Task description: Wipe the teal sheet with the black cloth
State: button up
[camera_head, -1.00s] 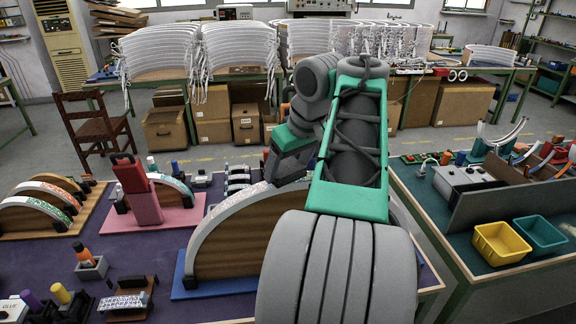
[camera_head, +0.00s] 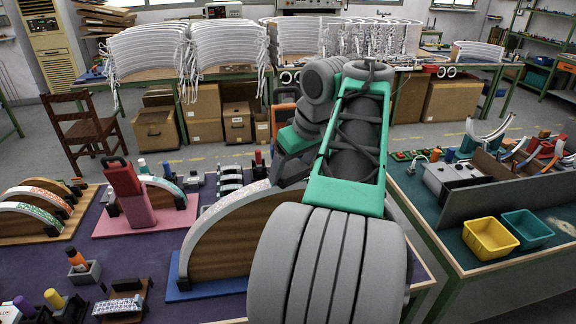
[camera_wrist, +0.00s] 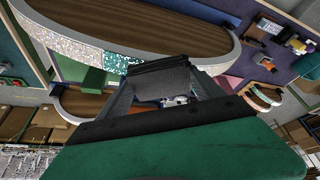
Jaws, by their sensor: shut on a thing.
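My gripper (camera_wrist: 163,98) is shut on the black cloth (camera_wrist: 160,76), which shows as a dark folded pad at the fingertips in the wrist view. The teal sheet (camera_wrist: 118,63) is a short teal glitter patch on the curved strip of a large wooden arch (camera_wrist: 150,25). The cloth is close to this strip, just beside the teal patch in the picture; I cannot tell whether it touches. In the head view the arch (camera_head: 222,243) stands on a blue base, partly behind my arm. My gripper, the cloth and the teal sheet are hidden there.
Smaller arches (camera_head: 38,208), a red-pink stand (camera_head: 128,190) and several pens and holders share the purple tabletop. On the right, a green table carries a yellow bin (camera_head: 490,238), a teal bin (camera_head: 524,229) and a grey panel. A chair (camera_head: 85,125) stands behind.

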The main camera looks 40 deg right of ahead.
jog(key=shift+s+d+p, duration=0.5)
jog(key=shift+s+d, duration=0.15)
jog(key=shift+d, duration=0.25)
jog(key=shift+s+d+p, duration=0.5)
jog(key=shift+s+d, duration=0.1)
jog(key=shift+d, duration=0.3)
jog(key=shift+s+d+p, duration=0.5)
jog(key=shift+s+d, duration=0.15)
jog(key=shift+d, duration=0.25)
jog(key=shift+w+a, duration=0.1)
jog(key=shift+w+a+f+b, duration=0.1)
jog(key=shift+w+a+b, duration=0.2)
jog(key=shift+w+a, duration=0.75)
jog(key=shift+w+a+r+b, duration=0.1)
jog(key=shift+w+a+b, duration=0.15)
jog(key=shift+w+a, duration=0.85)
jog(key=shift+w+a+f+b, duration=0.1)
jog(key=shift+w+a+b, duration=0.3)
jog(key=shift+a, duration=1.25)
notch_tip(320, 180, up, 7)
jog(key=p, duration=0.7)
